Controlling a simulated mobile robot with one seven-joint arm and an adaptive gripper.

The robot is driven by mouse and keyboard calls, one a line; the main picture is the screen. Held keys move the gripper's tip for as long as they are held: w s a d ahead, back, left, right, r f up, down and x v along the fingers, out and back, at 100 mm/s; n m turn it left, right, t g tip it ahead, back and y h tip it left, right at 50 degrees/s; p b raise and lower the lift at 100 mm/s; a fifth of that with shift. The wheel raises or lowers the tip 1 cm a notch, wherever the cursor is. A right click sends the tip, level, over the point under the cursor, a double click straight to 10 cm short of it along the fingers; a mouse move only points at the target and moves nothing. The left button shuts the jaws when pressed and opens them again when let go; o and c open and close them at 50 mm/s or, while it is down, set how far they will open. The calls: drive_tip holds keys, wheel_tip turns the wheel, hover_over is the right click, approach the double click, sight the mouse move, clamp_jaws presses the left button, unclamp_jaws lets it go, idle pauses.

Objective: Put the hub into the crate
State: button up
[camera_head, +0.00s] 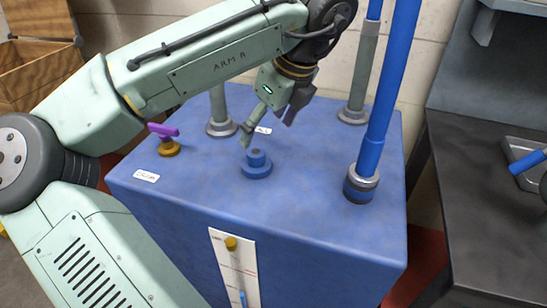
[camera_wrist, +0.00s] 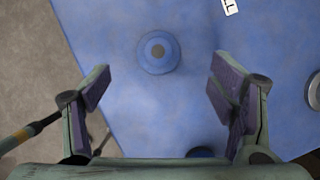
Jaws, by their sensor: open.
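The hub (camera_head: 257,166) looks like a blue stepped disc with a narrower raised middle. It sits on the blue top of the machine housing, near its middle. In the wrist view the hub (camera_wrist: 158,53) is seen from above, just beyond the gap between the fingers. My gripper (camera_head: 268,125) is open and empty, above and a little behind the hub, apart from it. The gripper's two fingers also show in the wrist view (camera_wrist: 159,78). A wooden crate (camera_head: 38,78) stands at the far left, partly cut off by the picture edge and overlapped by my arm.
The housing top (camera_head: 300,190) carries a purple-handled valve (camera_head: 168,140) on the left, a grey pipe (camera_head: 220,110) behind, and a tall blue pipe (camera_head: 380,110) on the right. A dark bench (camera_head: 490,230) stands at the right with a metal tray (camera_head: 520,160).

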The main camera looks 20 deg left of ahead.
sight(257, 152)
drive_tip(key=x, duration=0.4)
drive_tip(key=shift+f, duration=0.15)
drive_tip(key=x, duration=0.5)
drive_tip(key=shift+s+d+f, duration=0.1)
drive_tip(key=shift+s+f, duration=0.05)
drive_tip(key=shift+f, duration=0.1)
drive_tip(key=shift+c, duration=0.6)
drive_tip(key=c, duration=1.7)
drive_tip(key=shift+r, duration=0.15)
